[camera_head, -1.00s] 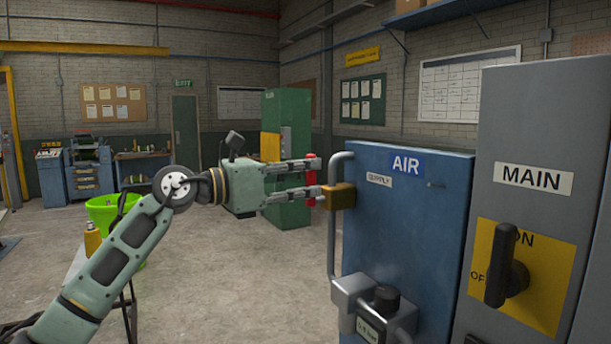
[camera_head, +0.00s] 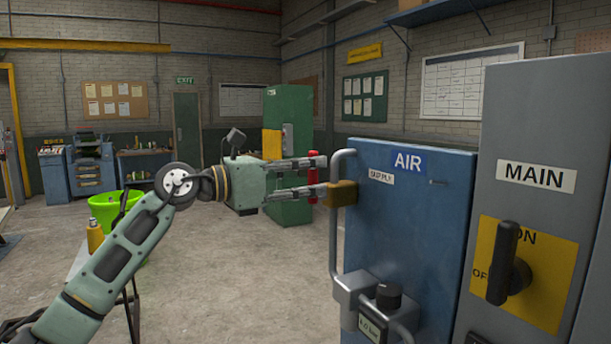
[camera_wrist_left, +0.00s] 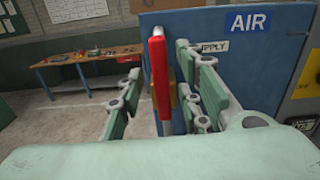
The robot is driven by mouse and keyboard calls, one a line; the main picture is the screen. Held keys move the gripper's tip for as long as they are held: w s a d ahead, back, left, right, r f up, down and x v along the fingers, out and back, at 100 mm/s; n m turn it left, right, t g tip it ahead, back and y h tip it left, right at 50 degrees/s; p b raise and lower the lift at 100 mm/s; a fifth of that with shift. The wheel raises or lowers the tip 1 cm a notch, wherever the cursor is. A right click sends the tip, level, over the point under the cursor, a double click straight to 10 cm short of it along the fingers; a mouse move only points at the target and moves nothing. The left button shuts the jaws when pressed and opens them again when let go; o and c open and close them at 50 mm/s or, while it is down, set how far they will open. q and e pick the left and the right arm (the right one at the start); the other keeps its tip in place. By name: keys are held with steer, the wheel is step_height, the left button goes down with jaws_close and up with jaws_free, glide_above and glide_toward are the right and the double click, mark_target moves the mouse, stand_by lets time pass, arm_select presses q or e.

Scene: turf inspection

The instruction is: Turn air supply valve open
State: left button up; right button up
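The air supply valve has a red lever (camera_head: 313,178) and a brass body (camera_head: 342,194) on the grey pipe (camera_head: 334,235) beside the blue AIR cabinet (camera_head: 412,235). The red lever stands upright, in front of the pipe. My left gripper (camera_head: 321,176) reaches in from the left, one finger above the other, at the lever. In the left wrist view the red lever (camera_wrist_left: 160,80) stands between the two spread fingers, nearer the right one, with a clear gap on its left. Part of the brass body is hidden behind the lever and right finger there. My right gripper is not in view.
A grey MAIN cabinet (camera_head: 545,130) with a black rotary switch (camera_head: 503,265) stands right of the AIR cabinet. A grey regulator (camera_head: 360,297) sits low on the pipe. A green bin (camera_head: 104,208) stands left behind my arm. The floor (camera_head: 235,290) in the middle is clear.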

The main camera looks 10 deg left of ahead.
arm_select(q)
steer(key=shift+a, duration=0.1)
steer(key=shift+s+a, duration=0.15)
steer(key=shift+a, duration=0.05)
steer(key=v, duration=1.1)
steer(key=shift+s, duration=0.15)
steer(key=shift+a, duration=0.15)
